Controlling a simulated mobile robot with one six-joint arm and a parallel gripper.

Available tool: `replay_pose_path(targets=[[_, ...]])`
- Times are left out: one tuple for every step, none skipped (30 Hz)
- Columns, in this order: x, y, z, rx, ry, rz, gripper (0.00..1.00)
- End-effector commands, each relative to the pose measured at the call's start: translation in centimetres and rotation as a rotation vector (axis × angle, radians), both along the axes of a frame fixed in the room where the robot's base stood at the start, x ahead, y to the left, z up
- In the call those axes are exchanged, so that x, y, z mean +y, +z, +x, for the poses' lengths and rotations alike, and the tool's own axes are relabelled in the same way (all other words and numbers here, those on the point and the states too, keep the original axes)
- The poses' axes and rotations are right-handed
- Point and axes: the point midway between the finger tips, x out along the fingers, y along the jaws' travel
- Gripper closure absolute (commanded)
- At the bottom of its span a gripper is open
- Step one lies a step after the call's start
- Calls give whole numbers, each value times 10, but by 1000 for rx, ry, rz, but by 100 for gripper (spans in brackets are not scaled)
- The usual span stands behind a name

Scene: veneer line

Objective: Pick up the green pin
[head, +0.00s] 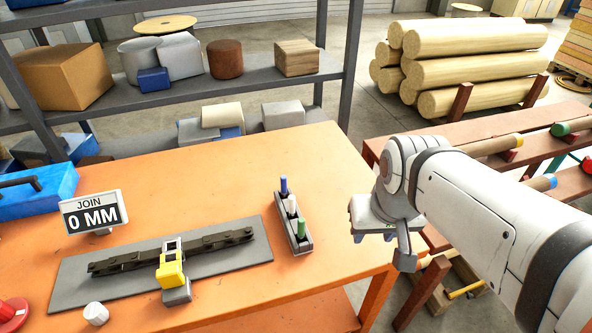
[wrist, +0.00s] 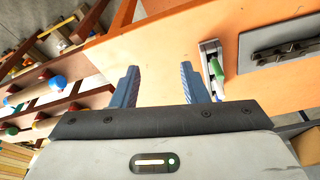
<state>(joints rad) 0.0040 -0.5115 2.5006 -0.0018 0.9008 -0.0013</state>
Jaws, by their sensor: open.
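The green pin (head: 301,229) stands upright in the near end of a narrow grey holder (head: 307,247) on the orange table. A white pin (head: 291,206) and a blue pin (head: 284,186) stand behind it in the same holder. In the wrist view the green pin (wrist: 216,68) shows just right of the right finger. My gripper (wrist: 159,78) is open with nothing between its blue fingers.
A grey mat (head: 90,268) carries a dark chain and a yellow clamp (head: 171,270). A "JOIN 0 MM" sign (head: 94,212), a blue case (head: 40,196) and a white knob (head: 95,313) are on the left. A reddish rack with rollers (head: 520,150) stands at right.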

Motion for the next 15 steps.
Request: replay_pose_path(targets=[[1, 0, 2, 4, -4, 2, 59], [2, 0, 4, 7, -8, 4, 59], [4, 0, 8, 14, -18, 9, 59], [6, -1, 12, 22, -35, 14, 59], [9, -1, 17, 32, -55, 20, 59], [14, -3, 26, 47, -79, 29, 59], [19, -4, 33, 60, -101, 36, 59], [25, -6, 40, 75, -126, 43, 59], [33, -8, 51, 94, -161, 52, 59], [40, -11, 60, 110, -188, 57, 59], [47, -14, 67, 125, -217, 62, 59], [57, -19, 77, 144, -254, 67, 59], [64, -22, 85, 157, -280, 69, 59], [71, -26, 92, 170, -308, 70, 59], [81, -32, 100, 186, -341, 72, 59]])
